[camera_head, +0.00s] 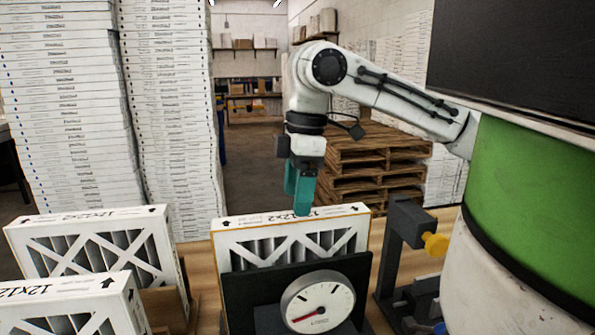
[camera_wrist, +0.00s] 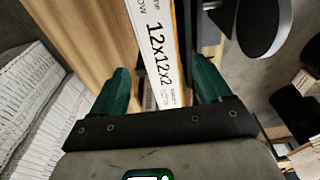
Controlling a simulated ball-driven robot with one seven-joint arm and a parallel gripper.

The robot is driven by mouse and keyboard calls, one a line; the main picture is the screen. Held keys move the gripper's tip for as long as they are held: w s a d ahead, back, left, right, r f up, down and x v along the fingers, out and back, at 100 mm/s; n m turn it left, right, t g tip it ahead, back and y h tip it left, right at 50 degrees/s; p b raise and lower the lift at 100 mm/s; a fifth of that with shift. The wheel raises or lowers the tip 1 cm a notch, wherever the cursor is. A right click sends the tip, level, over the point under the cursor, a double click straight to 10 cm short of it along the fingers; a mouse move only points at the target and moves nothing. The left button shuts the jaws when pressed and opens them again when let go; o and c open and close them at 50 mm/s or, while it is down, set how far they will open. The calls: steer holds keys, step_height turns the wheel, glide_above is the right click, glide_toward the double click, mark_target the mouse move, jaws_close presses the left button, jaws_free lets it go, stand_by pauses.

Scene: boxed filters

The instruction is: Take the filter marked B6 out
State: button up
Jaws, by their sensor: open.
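A white boxed filter (camera_head: 291,240) with a lattice front stands upright in the middle of the head view, behind a dark plate with a round gauge. I can read no B6 mark on any filter. My gripper (camera_head: 302,205) points down at the filter's top edge. In the wrist view my gripper (camera_wrist: 163,72) is open, with one teal finger on each side of the top edge and a gap showing at both. Whether the fingertips reach below that edge is unclear.
Two more filters stand at the left, one behind (camera_head: 95,245) and one in front (camera_head: 75,305). The gauge (camera_head: 318,302) is close before the middle filter. A dark bracket with a yellow knob (camera_head: 435,244) stands at its right. Wooden pallets (camera_head: 365,165) are behind.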

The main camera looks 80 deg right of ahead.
mark_target(295, 222)
steer(key=f, duration=0.6)
steer(key=shift+w+a+f, duration=0.15)
steer(key=shift+w+f, duration=0.05)
steer(key=shift+w, duration=0.1)
steer(key=shift+c, duration=0.2)
steer(key=c, duration=1.1)
steer(key=shift+s+a+r, duration=0.15)
steer(key=shift+a, duration=0.2)
steer(key=shift+p, duration=0.35)
steer(key=o, duration=0.8)
